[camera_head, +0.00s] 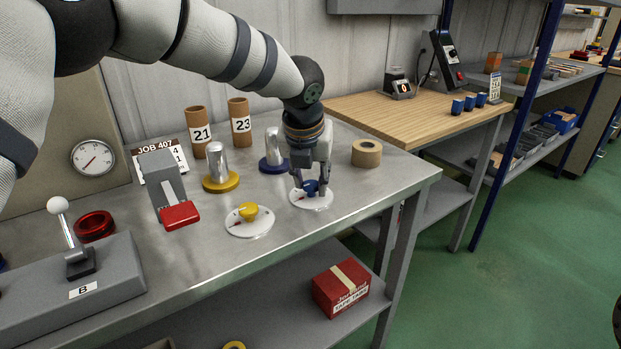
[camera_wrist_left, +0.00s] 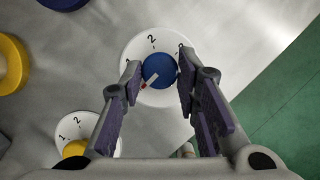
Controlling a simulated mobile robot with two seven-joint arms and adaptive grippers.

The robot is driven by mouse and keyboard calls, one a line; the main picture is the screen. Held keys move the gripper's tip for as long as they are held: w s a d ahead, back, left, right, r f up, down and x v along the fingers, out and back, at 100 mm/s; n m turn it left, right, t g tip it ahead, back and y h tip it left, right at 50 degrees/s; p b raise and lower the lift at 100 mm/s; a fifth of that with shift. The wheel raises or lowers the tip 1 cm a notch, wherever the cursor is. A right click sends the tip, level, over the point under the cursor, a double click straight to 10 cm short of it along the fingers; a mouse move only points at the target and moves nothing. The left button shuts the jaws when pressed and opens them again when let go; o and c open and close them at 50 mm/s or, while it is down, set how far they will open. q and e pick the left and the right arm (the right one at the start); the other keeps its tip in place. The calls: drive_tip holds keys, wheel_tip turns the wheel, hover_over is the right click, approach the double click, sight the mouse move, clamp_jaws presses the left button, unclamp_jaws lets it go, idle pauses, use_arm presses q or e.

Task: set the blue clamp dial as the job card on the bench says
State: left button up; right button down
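The blue clamp dial (camera_head: 311,187) is a blue knob on a white round plate (camera_head: 327,200) near the bench's right end. My left gripper (camera_head: 311,180) points down over it, with one finger on each side of the knob. In the left wrist view the blue knob (camera_wrist_left: 158,71) lies between the fingertips (camera_wrist_left: 159,68); I cannot tell whether they press it. Its white line and red tip point lower left. A "2" shows at the plate's top; other marks are partly hidden by fingers. The job card (camera_head: 176,153), headed "JOB 407", stands at the back, partly hidden. My right gripper is out of view.
A yellow dial (camera_head: 249,212) sits left of the blue one. A tape roll (camera_head: 366,153), metal cylinders on yellow (camera_head: 221,183) and blue bases, and brown tubes marked 21 and 23 stand nearby. A grey device with a red end (camera_head: 180,215) and lever box B are further left.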

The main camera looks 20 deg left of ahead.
use_arm(q)
drive_tip(key=shift+c, duration=1)
drive_tip(key=shift+m, duration=0.3)
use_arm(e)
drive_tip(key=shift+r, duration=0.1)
use_arm(q)
drive_tip(key=shift+a+m+h, duration=0.1)
drive_tip(key=shift+m+h, duration=0.3)
drive_tip(key=shift+m, duration=0.2)
drive_tip(key=m, duration=0.1)
drive_tip(key=m+h, duration=0.1)
drive_tip(key=shift+a+f+m, duration=0.15)
drive_tip(key=shift+m, duration=0.15)
drive_tip(key=m, duration=0.1)
drive_tip(key=m+g+h, duration=0.1)
drive_tip(key=m, duration=0.1)
drive_tip(key=shift+w+a+f+b, duration=0.1)
drive_tip(key=shift+f+b, duration=0.1)
drive_tip(key=shift+b, duration=0.2)
drive_tip(key=shift+r+m+g+h+b, duration=0.1)
drive_tip(key=shift+m+g+h+b, duration=0.45)
drive_tip(key=shift+m, duration=1.55)
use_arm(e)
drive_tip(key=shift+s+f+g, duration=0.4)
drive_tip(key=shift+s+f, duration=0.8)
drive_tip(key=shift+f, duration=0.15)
